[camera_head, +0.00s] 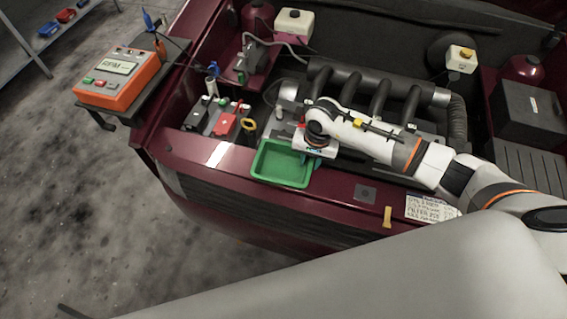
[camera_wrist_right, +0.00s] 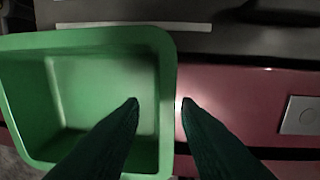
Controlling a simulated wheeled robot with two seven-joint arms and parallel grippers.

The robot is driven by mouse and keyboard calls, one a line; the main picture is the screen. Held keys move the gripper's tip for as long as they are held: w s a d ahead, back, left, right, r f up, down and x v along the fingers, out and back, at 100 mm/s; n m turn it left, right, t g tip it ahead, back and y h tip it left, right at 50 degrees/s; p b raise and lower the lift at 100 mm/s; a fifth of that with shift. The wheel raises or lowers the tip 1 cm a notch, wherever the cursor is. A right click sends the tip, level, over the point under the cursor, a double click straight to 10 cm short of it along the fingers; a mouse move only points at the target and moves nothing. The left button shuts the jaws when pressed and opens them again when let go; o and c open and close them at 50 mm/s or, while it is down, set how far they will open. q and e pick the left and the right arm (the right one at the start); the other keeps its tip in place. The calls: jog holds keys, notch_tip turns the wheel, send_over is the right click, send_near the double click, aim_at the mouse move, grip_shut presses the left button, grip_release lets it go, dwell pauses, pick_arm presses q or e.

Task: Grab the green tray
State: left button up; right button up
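The green tray (camera_head: 280,166) is an empty, shallow rectangular tray resting on the dark red front edge of the engine bay. It fills the left half of the right wrist view (camera_wrist_right: 95,85). My right gripper (camera_head: 313,163) is at the tray's right side in the head view, pointing down. In the right wrist view its two dark fingers (camera_wrist_right: 160,102) are apart, one over the tray's inside and one outside its right rim. Whether either finger touches the rim cannot be told. My left gripper is not in view.
An orange RPM meter (camera_head: 118,78) stands on a side shelf at the left. A battery with a red cover (camera_head: 224,123) is behind the tray. Thick engine pipes (camera_head: 375,90) lie behind my right arm. A paper note (camera_head: 430,208) and a yellow tag (camera_head: 387,216) are right of the tray.

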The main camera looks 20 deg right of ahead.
aim_at(309, 167)
jog(key=shift+a+f+p, duration=0.1)
jog(key=shift+f+p, duration=0.35)
jog(key=shift+f, duration=1.45)
jog(key=shift+r, duration=0.1)
grip_shut()
